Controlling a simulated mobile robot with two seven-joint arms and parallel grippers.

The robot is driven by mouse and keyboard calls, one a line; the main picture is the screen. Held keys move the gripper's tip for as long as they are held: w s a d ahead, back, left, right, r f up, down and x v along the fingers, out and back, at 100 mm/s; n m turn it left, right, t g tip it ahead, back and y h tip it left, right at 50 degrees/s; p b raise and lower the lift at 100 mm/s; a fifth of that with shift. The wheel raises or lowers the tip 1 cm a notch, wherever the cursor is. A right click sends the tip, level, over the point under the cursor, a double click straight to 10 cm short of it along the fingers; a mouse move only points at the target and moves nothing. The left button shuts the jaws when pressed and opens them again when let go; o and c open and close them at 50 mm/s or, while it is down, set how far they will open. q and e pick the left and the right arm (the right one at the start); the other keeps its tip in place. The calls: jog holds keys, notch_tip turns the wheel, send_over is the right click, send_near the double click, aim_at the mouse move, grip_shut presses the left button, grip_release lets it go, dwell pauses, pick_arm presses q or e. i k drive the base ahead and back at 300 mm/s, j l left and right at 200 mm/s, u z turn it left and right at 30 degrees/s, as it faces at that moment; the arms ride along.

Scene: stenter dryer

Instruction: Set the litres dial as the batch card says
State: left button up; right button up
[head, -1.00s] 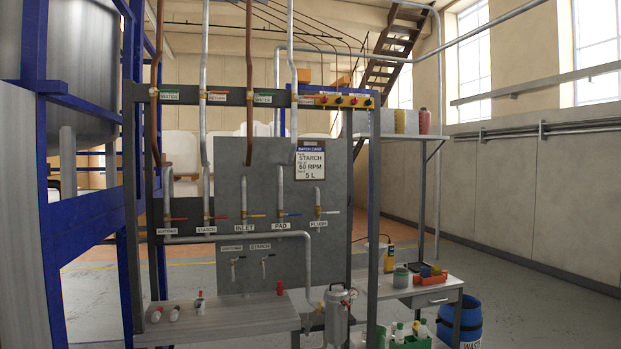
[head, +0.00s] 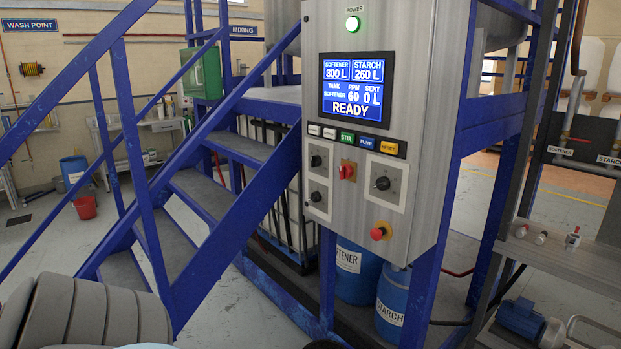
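A grey control cabinet (head: 395,30) stands right of centre. Its lit screen (head: 356,86) reads softener 300 L, starch 260 L, tank softener, RPM 60, sent 0 L, READY. Below a button row are two small black dials on the left, an upper dial (head: 315,161) and a lower dial (head: 316,196), and a larger right dial (head: 382,183) on a pale plate. A red switch (head: 347,171) sits between them. The dial labels are too small to read, so I cannot tell which is litres. The batch card is out of view now. Neither gripper is in view.
A red emergency knob (head: 380,232) sticks out low on the cabinet. Blue-railed stairs (head: 215,195) stand on the left. Softener drum (head: 352,272) and starch drum (head: 393,303) stand under the cabinet. A metal bench (head: 570,262) is at the right.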

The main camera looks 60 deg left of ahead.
aim_at(382, 184)
jog(key=u, duration=1.65)
